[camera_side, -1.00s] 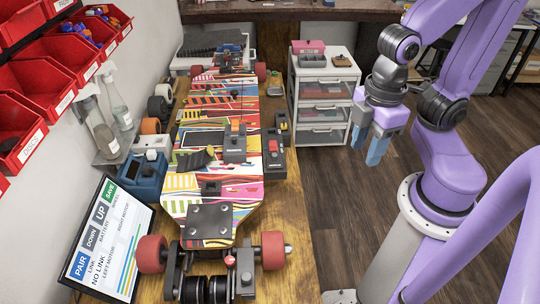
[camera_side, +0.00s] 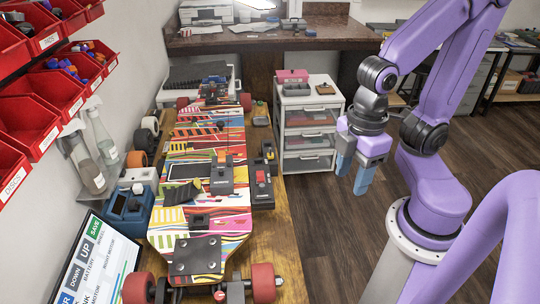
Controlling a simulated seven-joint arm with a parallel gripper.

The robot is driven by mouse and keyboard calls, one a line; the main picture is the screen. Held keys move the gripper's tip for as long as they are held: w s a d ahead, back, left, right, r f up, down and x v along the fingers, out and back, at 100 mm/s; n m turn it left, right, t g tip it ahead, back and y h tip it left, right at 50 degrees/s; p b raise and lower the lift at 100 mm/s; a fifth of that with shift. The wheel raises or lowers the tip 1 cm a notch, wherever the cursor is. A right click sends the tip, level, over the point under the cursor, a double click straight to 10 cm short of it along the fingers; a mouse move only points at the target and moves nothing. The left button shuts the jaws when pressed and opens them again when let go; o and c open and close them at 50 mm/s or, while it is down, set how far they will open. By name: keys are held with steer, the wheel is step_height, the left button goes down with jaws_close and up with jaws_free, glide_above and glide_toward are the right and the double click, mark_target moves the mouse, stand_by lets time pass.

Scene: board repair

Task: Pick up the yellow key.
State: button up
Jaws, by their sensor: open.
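I cannot clearly make out a yellow key; at this size no key shape stands out. Small yellowish spots show on a dark device (camera_side: 268,151) at the right edge of the workbench. My gripper (camera_side: 354,176) has blue fingers and points down, open, with nothing visible between them. In the picture it is to the right of the workbench and in front of the white drawer unit, over the floor. It is apart from everything on the bench.
A colourful skateboard (camera_side: 223,137) with red wheels lies along the wooden workbench (camera_side: 274,225). A grey-and-red device (camera_side: 262,186) sits beside it. The white drawer unit (camera_side: 309,118) carries a pink box (camera_side: 292,75). Red bins (camera_side: 28,100) line the left wall. Floor space (camera_side: 335,230) is clear.

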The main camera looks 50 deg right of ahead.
steer(key=w+a+m, duration=0.1)
steer(key=w+a, duration=0.1)
steer(key=w, duration=1)
steer(key=m, duration=0.3)
glide_above(270, 148)
step_height(270, 148, down, 5)
steer(key=f, duration=1.1)
steer(key=shift+s+d+f, duration=0.15)
steer(key=shift+s+d, duration=0.05)
steer(key=shift+w+a+f, duration=0.1)
steer(key=shift+f, duration=1.5)
steer(key=shift+w+a+f, duration=0.1)
steer(key=shift+f, duration=1.45)
